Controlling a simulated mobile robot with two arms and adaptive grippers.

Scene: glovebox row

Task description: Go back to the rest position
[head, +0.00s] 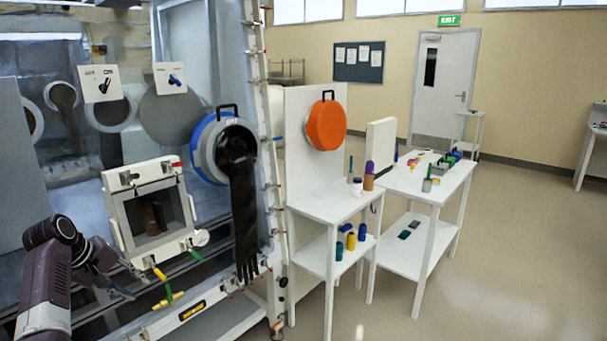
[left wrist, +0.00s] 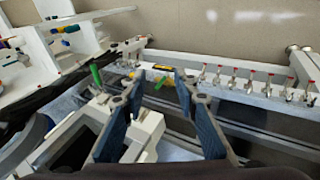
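My left arm comes in at the lower left of the head view, and its left gripper (head: 122,281) is just left of the lower corner of a white-framed transfer box (head: 117,220) on the glovebox front. In the left wrist view the two blue fingers of the left gripper (left wrist: 160,82) stand apart with nothing held between them. The white frame of the box (left wrist: 147,132) shows behind and between the fingers. Whether the fingers touch the box I cannot tell. My right gripper is in neither view.
The glovebox has a round port with a black hanging glove (head: 241,190) and colored handles by the box. A white table (head: 318,207) with bottles and an orange round cover (head: 326,125) stand to the right. Open floor (head: 510,260) lies farther right.

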